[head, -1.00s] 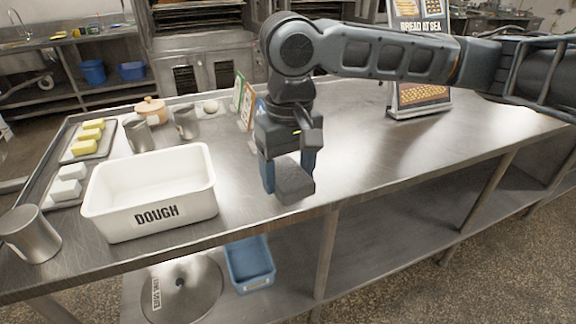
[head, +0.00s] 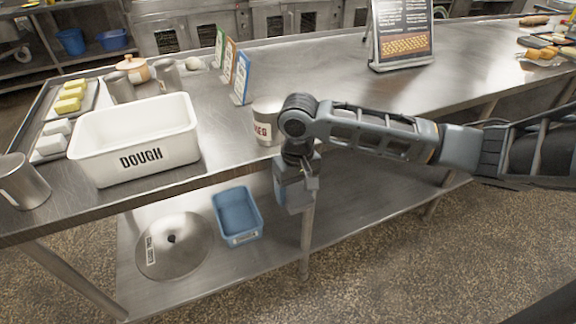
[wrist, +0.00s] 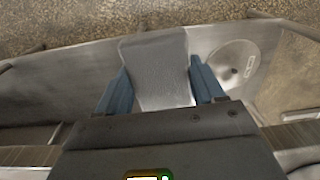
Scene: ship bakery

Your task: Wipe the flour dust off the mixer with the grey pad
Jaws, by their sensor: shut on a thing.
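My gripper (head: 296,195) hangs in front of the worktop's front edge, below worktop height, with the lower shelf behind it. In the wrist view, my gripper's blue fingers (wrist: 158,88) are shut on the sides of the grey pad (wrist: 158,70). The pad shows as a broad, plain grey slab with the shelf and floor beyond it. In the head view I cannot clearly tell the pad from the grey gripper body. I see no mixer that I can make out, and no flour dust.
The steel worktop (head: 330,75) holds a white DOUGH tub (head: 160,158), a lettered mug (head: 267,125) close behind my arm, and standing cards (head: 242,78). A blue bin (head: 238,215) and a labelled steel disc (head: 173,245) are on the lower shelf (head: 275,260).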

